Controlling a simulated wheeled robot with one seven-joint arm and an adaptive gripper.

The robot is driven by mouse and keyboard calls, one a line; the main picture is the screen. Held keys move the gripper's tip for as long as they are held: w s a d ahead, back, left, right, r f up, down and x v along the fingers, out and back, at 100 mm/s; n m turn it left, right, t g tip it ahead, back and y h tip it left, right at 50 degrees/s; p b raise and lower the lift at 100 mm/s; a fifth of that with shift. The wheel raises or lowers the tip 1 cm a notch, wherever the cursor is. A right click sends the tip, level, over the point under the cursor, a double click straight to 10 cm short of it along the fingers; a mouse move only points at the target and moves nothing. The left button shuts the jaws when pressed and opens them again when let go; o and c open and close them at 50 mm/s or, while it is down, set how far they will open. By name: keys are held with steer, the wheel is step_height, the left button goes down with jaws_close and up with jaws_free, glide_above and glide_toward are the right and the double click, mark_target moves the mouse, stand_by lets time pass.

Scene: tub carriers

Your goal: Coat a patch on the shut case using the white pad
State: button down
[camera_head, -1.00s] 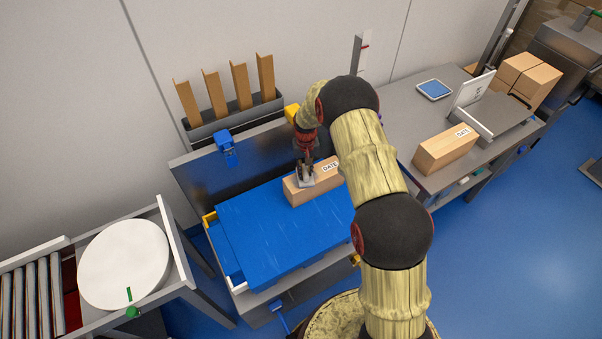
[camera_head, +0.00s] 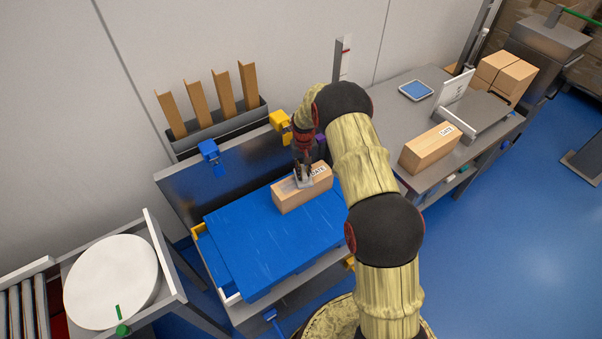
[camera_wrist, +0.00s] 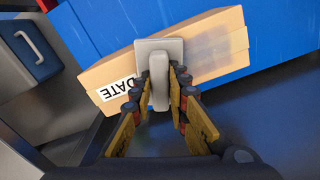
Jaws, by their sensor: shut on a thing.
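The shut case is a long tan carton (camera_head: 290,197) with a white DATE label, lying on the blue bench top. It also shows in the wrist view (camera_wrist: 107,72). My gripper (camera_head: 303,177) is over the carton's top and shut on the handle of the white pad (camera_wrist: 172,45). The pad's pale grey-white plate lies against the carton's top face, near its middle, apart from the label. In the wrist view a darker, glossy patch (camera_wrist: 215,45) shows on the carton on the side of the pad away from the label. The pad's underside is hidden.
The blue bench top (camera_head: 265,250) is clear around the carton. Blue (camera_head: 209,152) and yellow (camera_head: 280,122) holders sit along the bench's back edge. A second DATE carton (camera_head: 428,150) stands on the right table. A white round table (camera_head: 110,283) is at left.

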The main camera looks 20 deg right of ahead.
mark_target(297, 179)
steer(key=shift+s+a+r, duration=0.1)
steer(key=shift+s+a, duration=0.05)
steer(key=shift+a, duration=0.65)
steer(key=shift+s+a+r, duration=0.1)
steer(key=shift+s+a, duration=0.05)
steer(key=shift+a, duration=0.6)
steer(key=shift+s+a+f+p, duration=0.15)
steer(key=shift+s+a, duration=0.1)
steer(key=shift+a, duration=1.05)
steer(key=shift+s+a+f+p, duration=0.15)
steer(key=shift+s+a, duration=0.15)
steer(key=shift+a, duration=0.95)
steer(key=shift+s+a+p, duration=0.15)
steer(key=shift+s+a, duration=0.1)
steer(key=shift+a, duration=1.05)
step_height(297, 179, up, 6)
steer(key=p, duration=0.3)
steer(key=shift+r, duration=0.1)
steer(key=shift+r+p, duration=0.95)
steer(key=shift+r, duration=0.5)
